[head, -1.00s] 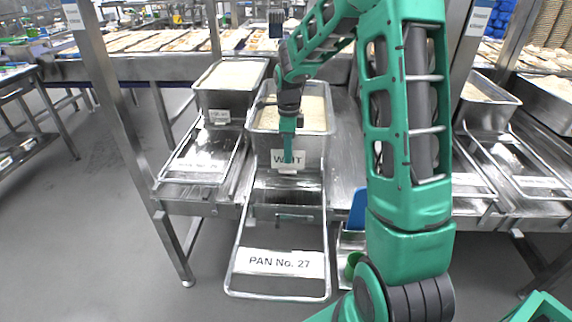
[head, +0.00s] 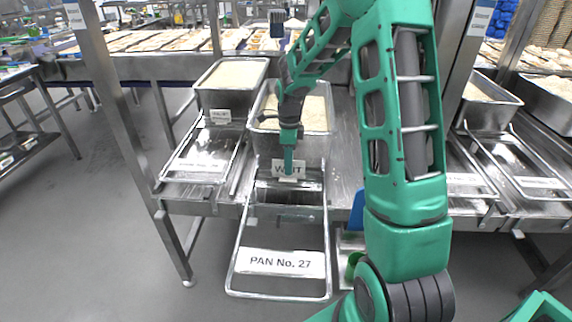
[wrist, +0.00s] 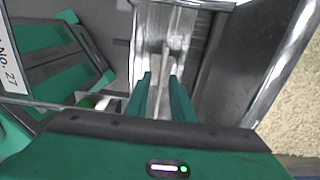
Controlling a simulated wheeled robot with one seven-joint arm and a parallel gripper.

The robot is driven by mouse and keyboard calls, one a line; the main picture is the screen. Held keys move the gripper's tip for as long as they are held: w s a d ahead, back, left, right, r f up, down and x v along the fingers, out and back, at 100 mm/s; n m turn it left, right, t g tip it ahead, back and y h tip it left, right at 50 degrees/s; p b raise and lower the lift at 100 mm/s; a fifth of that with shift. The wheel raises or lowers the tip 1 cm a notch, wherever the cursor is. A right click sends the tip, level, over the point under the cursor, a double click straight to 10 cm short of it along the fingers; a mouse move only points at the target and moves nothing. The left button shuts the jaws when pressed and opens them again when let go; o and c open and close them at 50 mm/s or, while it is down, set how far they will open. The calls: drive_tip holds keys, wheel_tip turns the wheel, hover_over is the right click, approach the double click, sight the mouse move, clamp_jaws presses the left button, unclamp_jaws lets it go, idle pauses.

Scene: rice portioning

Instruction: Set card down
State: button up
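A small pale card (head: 284,173) with dark lettering, partly covered by my finger, is held upright in front of the rice pan (head: 312,145) in the middle. My gripper (head: 289,164) points down and is shut on the card near its top middle. In the wrist view my two green fingers (wrist: 160,98) close on the card (wrist: 162,70), which shows nearly edge-on as a thin pale strip. A metal surface lies beyond it. I cannot tell whether the card's lower edge touches anything.
A metal frame labelled PAN No. 27 (head: 280,263) juts out in front of the pan. Another rice pan (head: 223,106) and an empty rack (head: 203,158) stand to the left. A blue item (head: 357,209) sits right of the frame. Pans (head: 489,104) line the right side.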

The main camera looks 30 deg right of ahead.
wheel_tip(320, 180, up, 12)
drive_tip(key=s+d+r+n, duration=0.2)
drive_tip(key=s+n, duration=0.3)
drive_tip(key=s, duration=0.5)
drive_tip(key=s+d+r+n, duration=0.1)
drive_tip(key=s+r+n, duration=0.3)
drive_tip(key=s, duration=0.6)
drive_tip(key=s+a+f+n, duration=0.1)
drive_tip(key=s+n, duration=0.3)
drive_tip(key=s, duration=0.4)
drive_tip(key=s+f+n, duration=0.3)
drive_tip(key=s+n, duration=0.2)
drive_tip(key=s, duration=0.2)
drive_tip(key=shift+s+a, duration=0.35)
drive_tip(key=shift+f, duration=0.1)
drive_tip(key=shift+w+f, duration=0.25)
drive_tip(key=shift+w, duration=0.25)
